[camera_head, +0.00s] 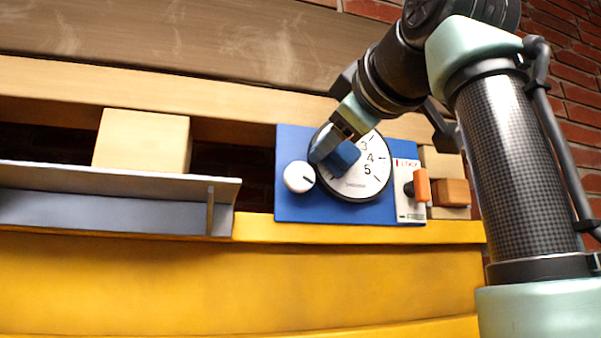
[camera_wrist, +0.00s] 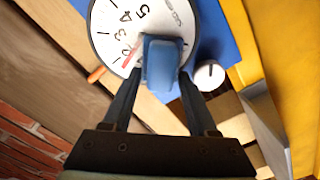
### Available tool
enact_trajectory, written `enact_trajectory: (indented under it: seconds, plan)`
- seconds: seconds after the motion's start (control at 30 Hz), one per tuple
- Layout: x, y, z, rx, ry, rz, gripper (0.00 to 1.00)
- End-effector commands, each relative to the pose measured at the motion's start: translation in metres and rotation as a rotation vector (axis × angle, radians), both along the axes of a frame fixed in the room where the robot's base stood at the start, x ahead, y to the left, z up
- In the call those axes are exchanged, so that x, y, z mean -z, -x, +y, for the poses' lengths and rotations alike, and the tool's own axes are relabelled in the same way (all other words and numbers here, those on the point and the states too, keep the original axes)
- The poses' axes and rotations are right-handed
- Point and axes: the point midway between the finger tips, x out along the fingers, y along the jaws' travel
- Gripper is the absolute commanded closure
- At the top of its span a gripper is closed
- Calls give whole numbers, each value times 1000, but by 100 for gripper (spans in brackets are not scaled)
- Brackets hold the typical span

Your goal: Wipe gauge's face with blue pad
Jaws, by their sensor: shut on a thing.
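The gauge (camera_head: 372,180) has a round white face with black numbers and a dark rim, set on a blue panel (camera_head: 300,145). Its face (camera_wrist: 107,30) also shows in the wrist view, with a red needle partly visible. My gripper (camera_head: 338,146) is shut on the blue pad (camera_head: 344,156), which shows between the fingers in the wrist view (camera_wrist: 161,65). The pad is in front of the left part of the gauge's face and hides some of it. I cannot tell whether the pad touches the face.
A white knob (camera_head: 299,177) sits on the panel left of the gauge. An orange-handled switch (camera_head: 421,186) is to the right. A grey metal shelf (camera_head: 110,190) juts out at left, near a pale wooden block (camera_head: 142,140). A yellow beam (camera_head: 250,275) runs below.

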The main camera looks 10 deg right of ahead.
Motion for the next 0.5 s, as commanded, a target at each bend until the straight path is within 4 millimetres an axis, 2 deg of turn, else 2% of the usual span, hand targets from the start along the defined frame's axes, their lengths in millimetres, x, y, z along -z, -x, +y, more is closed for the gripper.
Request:
enact_trajectory:
  seconds: [0.17,0.3,0.5]
  plan:
    - [-1,0,9,0,1,0,86]
    - [-7,0,8,-1,0,1,86]
    - [-7,-1,2,1,-1,1,86]
